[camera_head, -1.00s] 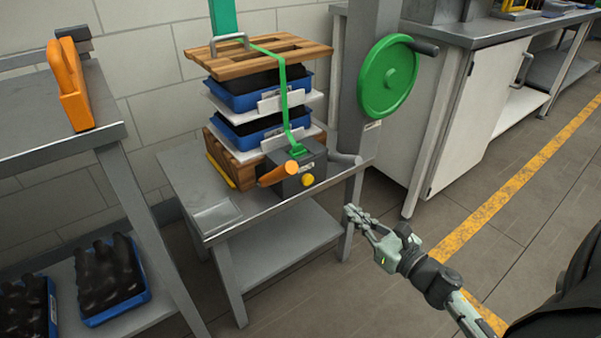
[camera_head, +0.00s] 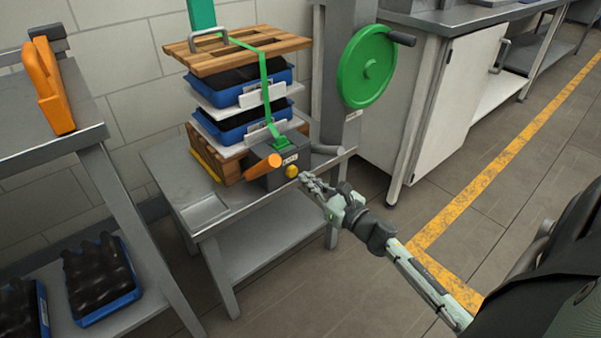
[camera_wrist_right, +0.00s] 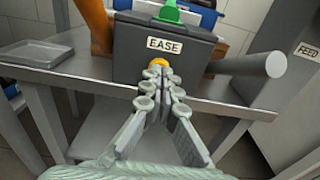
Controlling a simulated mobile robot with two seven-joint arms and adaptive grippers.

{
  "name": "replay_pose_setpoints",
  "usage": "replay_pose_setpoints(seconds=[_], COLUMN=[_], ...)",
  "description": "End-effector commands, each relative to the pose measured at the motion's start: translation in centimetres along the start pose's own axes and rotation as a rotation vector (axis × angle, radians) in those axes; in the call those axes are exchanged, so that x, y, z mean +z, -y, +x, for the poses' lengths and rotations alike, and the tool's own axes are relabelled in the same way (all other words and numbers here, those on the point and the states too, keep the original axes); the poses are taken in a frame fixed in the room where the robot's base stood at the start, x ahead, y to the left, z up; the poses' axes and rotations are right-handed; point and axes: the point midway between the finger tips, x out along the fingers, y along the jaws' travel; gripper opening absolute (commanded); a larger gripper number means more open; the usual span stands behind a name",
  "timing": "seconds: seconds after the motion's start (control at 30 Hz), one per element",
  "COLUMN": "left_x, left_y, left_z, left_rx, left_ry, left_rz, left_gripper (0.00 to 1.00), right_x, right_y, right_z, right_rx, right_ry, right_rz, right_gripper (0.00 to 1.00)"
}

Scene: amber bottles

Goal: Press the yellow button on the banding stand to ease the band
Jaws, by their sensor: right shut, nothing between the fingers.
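The yellow button (camera_head: 292,172) is on the front of a dark grey box (camera_head: 290,157) on the banding stand. In the right wrist view the box (camera_wrist_right: 165,52) carries an "EASE" label above the button (camera_wrist_right: 158,63). My right gripper (camera_head: 305,178) is shut and empty, its fingertips just in front of the button. In the right wrist view the fingertips (camera_wrist_right: 157,72) overlap the button's lower part; I cannot tell whether they touch it. A green band (camera_head: 264,90) runs down over the stack to the box. My left gripper is not in view.
The stack holds blue trays (camera_head: 240,123) between boards under a slatted wooden top (camera_head: 237,45). An orange handle (camera_head: 262,167) sticks out left of the button, and a grey bar (camera_head: 326,149) to the right. A green wheel (camera_head: 366,66) is behind. A metal tray (camera_head: 204,211) lies on the table.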

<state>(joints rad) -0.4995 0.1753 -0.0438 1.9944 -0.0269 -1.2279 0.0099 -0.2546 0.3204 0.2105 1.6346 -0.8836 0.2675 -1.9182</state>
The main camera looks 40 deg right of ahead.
Motion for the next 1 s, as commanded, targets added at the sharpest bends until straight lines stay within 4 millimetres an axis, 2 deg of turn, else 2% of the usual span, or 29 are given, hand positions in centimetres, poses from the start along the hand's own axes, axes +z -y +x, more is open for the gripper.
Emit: replay_pose_setpoints(seconds=[0.03, 0.2, 0.7, 0.83, 1.0], left_x=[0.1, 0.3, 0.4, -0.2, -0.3], left_y=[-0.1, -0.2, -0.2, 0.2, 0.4], left_z=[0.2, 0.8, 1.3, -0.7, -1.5], left_rx=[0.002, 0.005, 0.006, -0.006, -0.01], left_ry=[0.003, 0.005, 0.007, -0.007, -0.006], left_rz=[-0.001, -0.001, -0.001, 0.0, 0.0], left_gripper=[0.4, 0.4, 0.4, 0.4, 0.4], right_x=[0.2, 0.1, -0.1, -0.2, 0.2], right_y=[0.0, 0.0, 0.0, 0.0, 0.0], right_z=[0.9, 2.7, 3.5, 4.8, 5.5], right_rx=[0.0, -0.001, 0.0, 0.0, -0.002], right_ry=[0.001, 0.0, 0.0, 0.001, 0.003], right_rz=[0.0, 0.001, 0.0, -0.001, 0.0], right_gripper=[0.0, 0.0, 0.0, 0.0, 0.0])
